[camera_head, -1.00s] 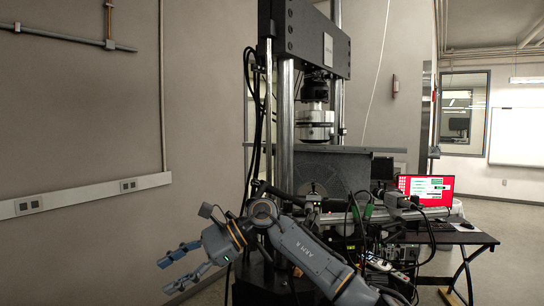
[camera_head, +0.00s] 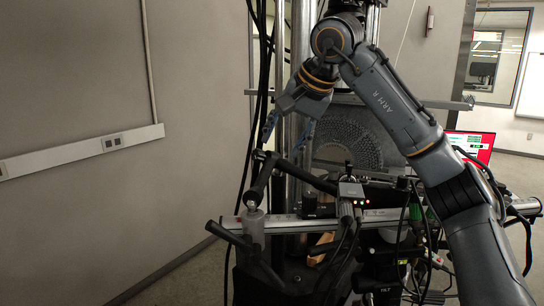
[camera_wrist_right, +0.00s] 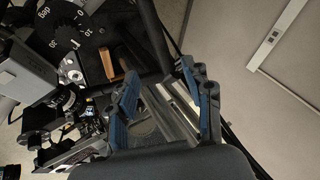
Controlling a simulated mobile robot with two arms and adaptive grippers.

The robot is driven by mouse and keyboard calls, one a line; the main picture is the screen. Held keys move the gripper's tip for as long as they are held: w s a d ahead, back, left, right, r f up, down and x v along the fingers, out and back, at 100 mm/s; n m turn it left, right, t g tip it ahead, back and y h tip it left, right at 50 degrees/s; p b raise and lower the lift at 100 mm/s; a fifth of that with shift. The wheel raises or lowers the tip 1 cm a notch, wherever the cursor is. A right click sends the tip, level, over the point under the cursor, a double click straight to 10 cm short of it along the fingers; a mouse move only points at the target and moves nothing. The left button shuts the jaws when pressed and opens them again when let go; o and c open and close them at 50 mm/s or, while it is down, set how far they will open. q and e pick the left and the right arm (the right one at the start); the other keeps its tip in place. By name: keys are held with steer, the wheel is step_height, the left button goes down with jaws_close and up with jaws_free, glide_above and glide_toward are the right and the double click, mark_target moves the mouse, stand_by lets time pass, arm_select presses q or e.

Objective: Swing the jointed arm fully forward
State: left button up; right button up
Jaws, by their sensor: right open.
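The jointed arm (camera_head: 258,182) is black, with dark links and knobs. It stands on a short grey post at the left end of a metal rail and bends at a raised elbow, one link sloping down to the right. My right gripper (camera_head: 287,132) hangs just above that elbow, fingers pointing down, open and empty. It looks apart from the arm, though the depth gap is hard to judge. In the right wrist view, the open blue-padded fingers (camera_wrist_right: 160,75) have a dark bar (camera_wrist_right: 155,35) just beyond their tips, probably a link of the jointed arm. My left gripper is not in view.
The metal rail (camera_head: 385,216) runs across the front, with cables and small devices crowded on it. A grey perforated plate (camera_head: 345,140) and the test frame's column (camera_head: 301,60) stand close behind my gripper. A red-screened monitor (camera_head: 472,146) is at right. Free room lies left, toward the wall.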

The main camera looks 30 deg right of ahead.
mark_target(268, 169)
steer(key=p+x, duration=0.1)
steer(key=x, duration=0.4)
steer(key=p+x, duration=0.1)
steer(key=x, duration=0.4)
steer(key=shift+w+d+p, duration=0.1)
steer(key=shift+d+p, duration=0.1)
steer(key=shift+p, duration=0.1)
steer(key=shift+w+a+f, duration=0.25)
steer(key=shift+a+f, duration=0.05)
steer(key=shift+f, duration=0.35)
steer(key=shift+w+d+f, duration=0.15)
steer(key=shift+w+f, duration=0.1)
steer(key=shift+s, duration=0.1)
jaws_close()
